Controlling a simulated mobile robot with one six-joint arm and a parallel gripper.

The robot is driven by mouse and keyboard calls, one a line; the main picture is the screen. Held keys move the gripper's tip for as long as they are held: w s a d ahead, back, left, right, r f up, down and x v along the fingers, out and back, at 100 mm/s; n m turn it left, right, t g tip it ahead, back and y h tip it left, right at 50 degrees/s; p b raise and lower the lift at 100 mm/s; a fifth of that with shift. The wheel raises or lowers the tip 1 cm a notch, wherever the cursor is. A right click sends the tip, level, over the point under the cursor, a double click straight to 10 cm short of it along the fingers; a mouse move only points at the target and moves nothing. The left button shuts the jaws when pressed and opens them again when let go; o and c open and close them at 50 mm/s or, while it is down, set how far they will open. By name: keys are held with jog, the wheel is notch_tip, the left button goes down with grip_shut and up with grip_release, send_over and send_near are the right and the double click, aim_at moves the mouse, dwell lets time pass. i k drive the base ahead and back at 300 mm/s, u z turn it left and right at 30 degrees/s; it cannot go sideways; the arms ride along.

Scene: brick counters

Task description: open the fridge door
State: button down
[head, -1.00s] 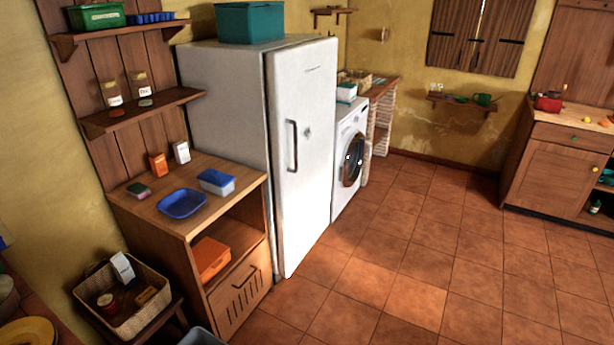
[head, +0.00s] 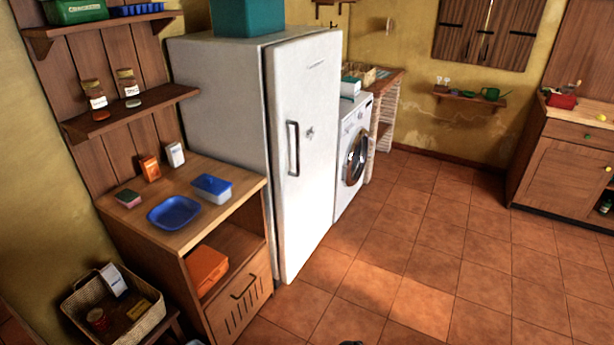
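The white fridge (head: 222,100) stands against the left wall. Its door (head: 315,120) faces right and looks shut against the body. A dark upright bar handle (head: 293,148) sits near the door's left edge, at about mid-height. Nothing touches the handle or the door. My gripper is not clearly in view. A small dark shape shows at the bottom edge of the head view, too cut off to identify.
A wooden cabinet (head: 240,207) with a blue plate (head: 174,212) stands just left of the fridge. A washing machine (head: 352,150) stands beyond it. A teal bin (head: 247,16) sits on the fridge top. The tiled floor (head: 400,260) in front is clear.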

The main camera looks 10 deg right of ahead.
aim_at(303, 75)
jog(key=i, duration=0.5)
jog(key=u, duration=0.35)
jog(key=k, duration=1.4)
jog(key=u, duration=0.05)
jog(key=i, duration=1.3)
